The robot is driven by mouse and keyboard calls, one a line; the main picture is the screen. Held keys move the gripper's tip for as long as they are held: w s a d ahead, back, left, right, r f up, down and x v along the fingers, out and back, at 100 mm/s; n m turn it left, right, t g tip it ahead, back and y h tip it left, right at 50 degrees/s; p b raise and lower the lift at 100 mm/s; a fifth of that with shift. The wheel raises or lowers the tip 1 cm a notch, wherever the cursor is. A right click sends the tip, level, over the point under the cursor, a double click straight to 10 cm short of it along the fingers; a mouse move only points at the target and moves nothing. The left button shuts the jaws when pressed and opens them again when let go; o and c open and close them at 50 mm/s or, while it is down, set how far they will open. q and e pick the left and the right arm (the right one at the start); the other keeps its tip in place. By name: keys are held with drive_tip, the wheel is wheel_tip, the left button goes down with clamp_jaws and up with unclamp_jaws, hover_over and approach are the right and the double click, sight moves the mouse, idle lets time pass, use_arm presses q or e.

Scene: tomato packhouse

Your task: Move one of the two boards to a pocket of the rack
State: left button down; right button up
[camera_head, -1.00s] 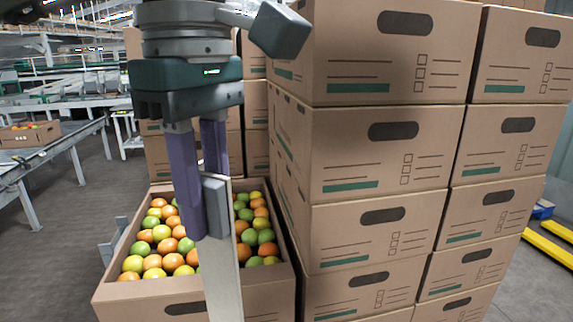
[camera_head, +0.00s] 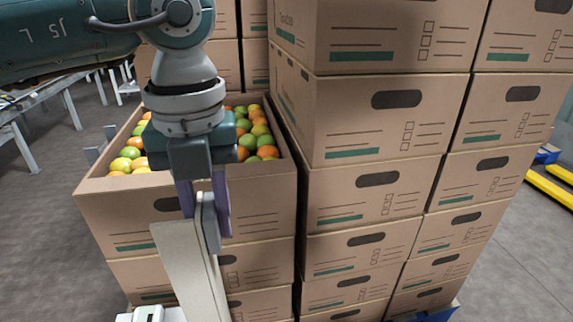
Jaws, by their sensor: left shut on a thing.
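A pale cream board (camera_head: 182,270) hangs tilted at the lower middle left, and its lower end is cut off by the picture's bottom edge. My left gripper (camera_head: 208,222) points down and is shut on the board's upper end, with a grey pad against it and purple fingers above. The held board is in front of the stacked cartons. I cannot make out a second board. The rack and its pockets are not in view, and neither is my right gripper.
An open carton (camera_head: 110,215) of orange and green tomatoes tops a stack behind the board. Tall stacks of closed cartons (camera_head: 385,120) fill the middle and right. Grey floor (camera_head: 50,240) is open at left. Yellow forks (camera_head: 550,188) lie at far right.

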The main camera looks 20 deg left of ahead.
use_arm(q)
drive_tip(key=shift+f+b, duration=2.3)
drive_tip(key=shift+f, duration=0.3)
drive_tip(key=shift+r, duration=0.1)
drive_tip(key=shift+w+f, duration=0.1)
drive_tip(key=shift+f, duration=0.3)
drive_tip(key=shift+f, duration=0.1)
drive_tip(key=shift+f+b, duration=1.85)
drive_tip(key=shift+f, duration=0.45)
drive_tip(key=shift+f+b, duration=1.55)
drive_tip(key=shift+f, duration=0.55)
